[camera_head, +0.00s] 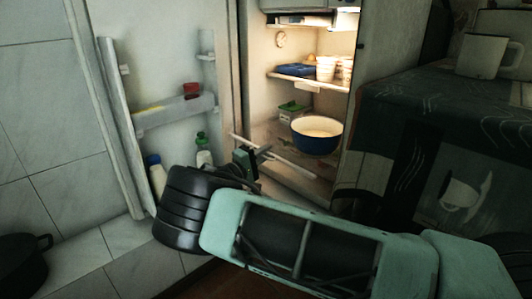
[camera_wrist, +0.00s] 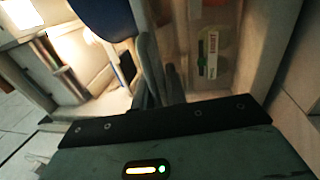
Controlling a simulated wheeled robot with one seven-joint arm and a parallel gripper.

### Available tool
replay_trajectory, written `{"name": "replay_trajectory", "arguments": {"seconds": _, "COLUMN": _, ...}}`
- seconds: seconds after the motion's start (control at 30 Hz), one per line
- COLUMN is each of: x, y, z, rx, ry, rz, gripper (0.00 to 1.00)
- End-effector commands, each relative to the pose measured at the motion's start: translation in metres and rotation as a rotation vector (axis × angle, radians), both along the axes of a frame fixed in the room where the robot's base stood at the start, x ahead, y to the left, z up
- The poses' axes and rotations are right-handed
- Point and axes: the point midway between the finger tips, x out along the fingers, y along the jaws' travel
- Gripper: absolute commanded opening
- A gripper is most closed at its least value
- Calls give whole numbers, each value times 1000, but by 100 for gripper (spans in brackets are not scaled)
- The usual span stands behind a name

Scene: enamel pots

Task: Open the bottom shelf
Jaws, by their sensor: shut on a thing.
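The fridge stands open in the head view. Its bottom shelf (camera_head: 268,135) has a pale front rail and carries a blue bowl (camera_head: 317,139) with a light inside. My gripper (camera_head: 256,158) is at the left part of that rail, shut on it. In the wrist view, the grey fingers of my gripper (camera_wrist: 158,78) are close together on the shelf's edge, and the blue bowl (camera_wrist: 107,18) shows just left of them. The exact contact is dark and partly hidden.
The open fridge door (camera_head: 150,70) is at the left, with a red item (camera_head: 191,90) and bottles (camera_head: 203,152) in its racks. A green box (camera_head: 292,109) is behind the bowl. The upper shelf holds cups (camera_head: 326,68). A dark-covered table (camera_head: 440,110) is at the right.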

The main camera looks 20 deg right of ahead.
Motion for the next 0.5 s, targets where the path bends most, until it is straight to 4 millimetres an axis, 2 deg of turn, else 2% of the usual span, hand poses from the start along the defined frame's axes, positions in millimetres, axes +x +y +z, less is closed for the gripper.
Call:
{"name": "replay_trajectory", "arguments": {"seconds": 0.03, "x": 3, "y": 2, "z": 10, "rx": -12, "ry": -11, "rz": 4, "gripper": 0}}
{"name": "replay_trajectory", "arguments": {"seconds": 0.1, "x": 3, "y": 2, "z": 10, "rx": -12, "ry": -11, "rz": 4, "gripper": 0}}
{"name": "replay_trajectory", "arguments": {"seconds": 0.13, "x": 3, "y": 2, "z": 10, "rx": -12, "ry": -11, "rz": 4, "gripper": 16}}
{"name": "replay_trajectory", "arguments": {"seconds": 0.17, "x": 3, "y": 2, "z": 10, "rx": -12, "ry": -11, "rz": 4, "gripper": 24}}
{"name": "replay_trajectory", "arguments": {"seconds": 0.2, "x": 3, "y": 2, "z": 10, "rx": -11, "ry": -11, "rz": 4, "gripper": 29}}
{"name": "replay_trajectory", "arguments": {"seconds": 0.5, "x": 1, "y": 0, "z": 5, "rx": -7, "ry": -5, "rz": 3, "gripper": 29}}
